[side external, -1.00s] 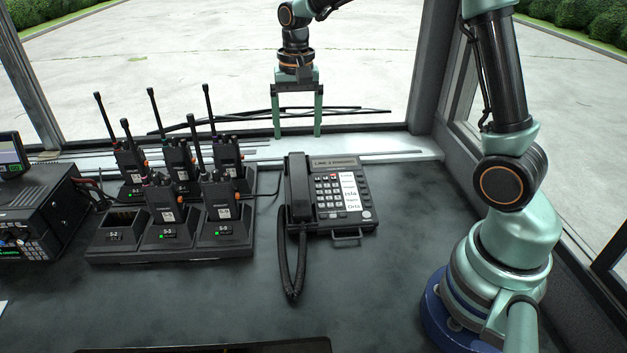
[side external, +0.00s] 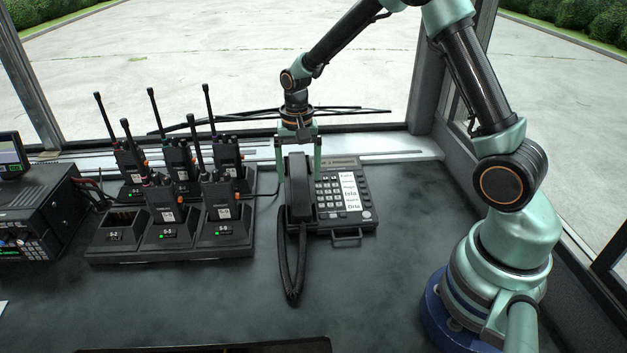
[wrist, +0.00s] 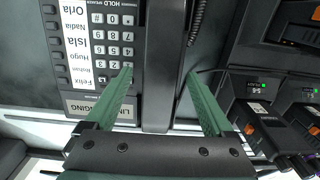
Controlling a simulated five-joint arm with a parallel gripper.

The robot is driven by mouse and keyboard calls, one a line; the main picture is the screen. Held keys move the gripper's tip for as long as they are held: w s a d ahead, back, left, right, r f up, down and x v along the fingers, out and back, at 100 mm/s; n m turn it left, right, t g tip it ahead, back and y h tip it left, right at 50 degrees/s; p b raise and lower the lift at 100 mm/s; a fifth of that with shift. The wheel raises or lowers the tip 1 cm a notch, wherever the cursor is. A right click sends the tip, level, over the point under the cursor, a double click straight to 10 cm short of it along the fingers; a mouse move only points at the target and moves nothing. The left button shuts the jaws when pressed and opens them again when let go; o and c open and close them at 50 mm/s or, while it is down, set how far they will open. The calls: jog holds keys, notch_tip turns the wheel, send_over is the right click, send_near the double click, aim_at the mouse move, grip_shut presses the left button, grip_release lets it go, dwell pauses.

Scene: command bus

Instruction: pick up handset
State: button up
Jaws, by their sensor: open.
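The black handset (side external: 300,195) lies in its cradle on the left side of the desk phone (side external: 345,205). Its coiled cord (side external: 291,270) loops down toward the front of the desk. My gripper (side external: 298,172) is open and points down at the far end of the handset, with one finger on each side of it. In the wrist view, the handset (wrist: 165,60) runs between the two green fingers of my gripper (wrist: 159,75), with a gap on both sides. The keypad (wrist: 113,35) is beside one finger. The exact height of the fingertips is hard to tell.
A charger rack (side external: 100,252) with several upright radios (side external: 222,200) stands left of the phone, its antennas sticking up. A black radio unit (side external: 40,205) is at the far left. The window sill (side external: 400,147) is behind. The desk (side external: 380,290) in front is clear.

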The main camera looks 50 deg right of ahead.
jog(key=shift+f, duration=0.55)
